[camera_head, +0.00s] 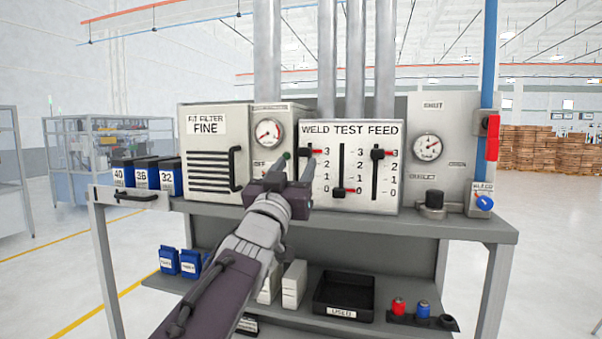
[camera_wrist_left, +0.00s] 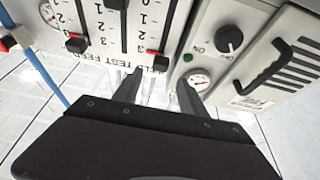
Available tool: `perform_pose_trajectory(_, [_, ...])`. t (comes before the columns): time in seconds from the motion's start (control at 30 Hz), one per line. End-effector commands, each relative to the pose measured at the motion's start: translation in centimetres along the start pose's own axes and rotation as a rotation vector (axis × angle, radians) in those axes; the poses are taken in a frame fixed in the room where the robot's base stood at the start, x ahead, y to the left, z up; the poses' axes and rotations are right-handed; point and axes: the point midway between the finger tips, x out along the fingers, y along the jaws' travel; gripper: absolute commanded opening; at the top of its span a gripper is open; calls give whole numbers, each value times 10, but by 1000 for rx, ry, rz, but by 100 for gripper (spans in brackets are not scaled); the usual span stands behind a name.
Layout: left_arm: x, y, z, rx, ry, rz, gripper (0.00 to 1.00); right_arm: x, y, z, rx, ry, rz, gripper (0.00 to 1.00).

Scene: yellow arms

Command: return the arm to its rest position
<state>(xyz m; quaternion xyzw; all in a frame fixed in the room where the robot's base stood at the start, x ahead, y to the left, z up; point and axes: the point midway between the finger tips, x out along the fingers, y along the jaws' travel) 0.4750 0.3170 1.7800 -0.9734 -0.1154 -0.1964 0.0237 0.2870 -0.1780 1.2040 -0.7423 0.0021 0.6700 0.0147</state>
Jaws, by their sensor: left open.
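My left gripper (camera_head: 289,170) is open, with its arm coming up from the lower left. It is in front of the gap between the gauge panel (camera_head: 270,111) and the weld test feed panel (camera_head: 350,206). In the left wrist view the two fingers (camera_wrist_left: 158,92) stand apart with nothing between them, and the panels appear upside down. The feed panel's left slider knob (camera_head: 307,152) is near 3, close to the gripper but not held. The middle knob (camera_head: 347,190) is near 0 and the right knob (camera_head: 383,154) near 3. My right gripper is not in view.
The panels stand on a grey bench (camera_head: 470,226). Blue boxes (camera_head: 146,175) sit at its left end, beside a filter unit (camera_head: 216,150). A black tray (camera_head: 345,293) and red and blue items lie on the lower shelf. A blue pipe (camera_head: 489,50) rises at the right. The floor ahead of the bench's right end is clear.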

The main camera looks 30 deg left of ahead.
Motion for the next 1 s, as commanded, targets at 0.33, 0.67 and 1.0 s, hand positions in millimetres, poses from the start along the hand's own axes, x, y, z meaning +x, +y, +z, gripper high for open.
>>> perform_pose_trajectory(0.33, [-23, 0, 0, -1, -1, -1, 49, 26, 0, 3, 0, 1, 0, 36])
perform_pose_trajectory(0.67, [-23, 0, -1, -1, -1, -1, 49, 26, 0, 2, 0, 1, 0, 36])
perform_pose_trajectory(1.0, [-43, 11, 169, -42, -337, -17, 49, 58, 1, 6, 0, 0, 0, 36])
